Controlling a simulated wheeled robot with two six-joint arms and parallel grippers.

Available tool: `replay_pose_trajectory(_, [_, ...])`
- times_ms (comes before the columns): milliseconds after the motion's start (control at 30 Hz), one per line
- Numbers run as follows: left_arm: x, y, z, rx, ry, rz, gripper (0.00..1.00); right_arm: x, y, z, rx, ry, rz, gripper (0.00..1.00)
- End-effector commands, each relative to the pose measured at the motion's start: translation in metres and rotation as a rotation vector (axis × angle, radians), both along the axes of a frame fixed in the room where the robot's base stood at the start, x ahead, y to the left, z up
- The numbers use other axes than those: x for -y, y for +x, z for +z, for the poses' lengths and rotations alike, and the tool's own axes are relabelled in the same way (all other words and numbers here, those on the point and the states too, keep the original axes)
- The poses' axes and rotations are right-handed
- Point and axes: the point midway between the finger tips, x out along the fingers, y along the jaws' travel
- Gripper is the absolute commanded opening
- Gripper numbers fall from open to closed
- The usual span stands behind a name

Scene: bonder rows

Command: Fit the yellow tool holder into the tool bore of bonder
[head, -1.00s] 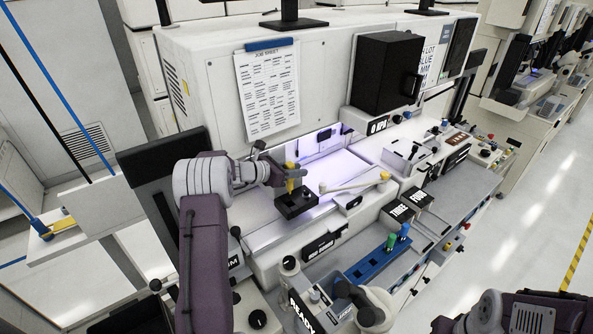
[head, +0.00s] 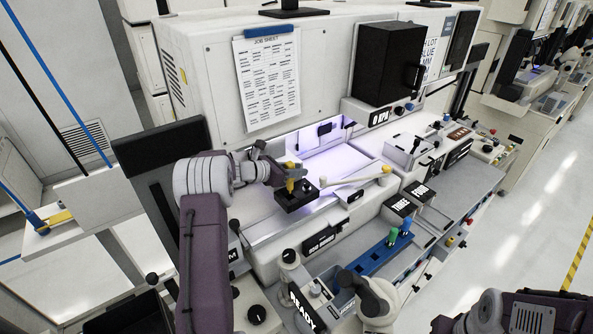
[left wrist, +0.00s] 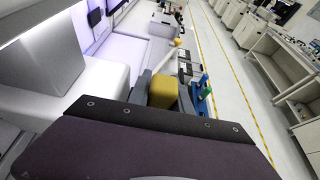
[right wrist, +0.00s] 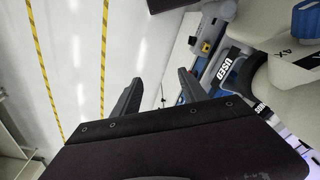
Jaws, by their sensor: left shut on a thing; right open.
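My left gripper (head: 286,180) is shut on the yellow tool holder (head: 291,185).
A pale arm with a yellow tip (head: 386,169) lies just right of the black block. A blue rack (head: 380,254) with green and blue holders stands in front. A black box (head: 388,68) is mounted above right. A job sheet (head: 267,82) hangs on the cabinet.

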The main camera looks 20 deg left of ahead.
Motion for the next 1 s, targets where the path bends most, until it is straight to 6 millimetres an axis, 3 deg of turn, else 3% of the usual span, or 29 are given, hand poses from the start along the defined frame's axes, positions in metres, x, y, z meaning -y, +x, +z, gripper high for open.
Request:
replay_pose_trajectory(300, [0.000,0.000,-0.001,0.001,-0.001,0.000,0.00,0.000,0.000,-0.001,0.000,0.000,0.000,0.51])
replay_pose_trajectory(1000, [0.000,0.000,-0.032,0.001,-0.001,0.000,0.00,0.000,0.000,-0.031,0.000,0.000,0.000,0.51])
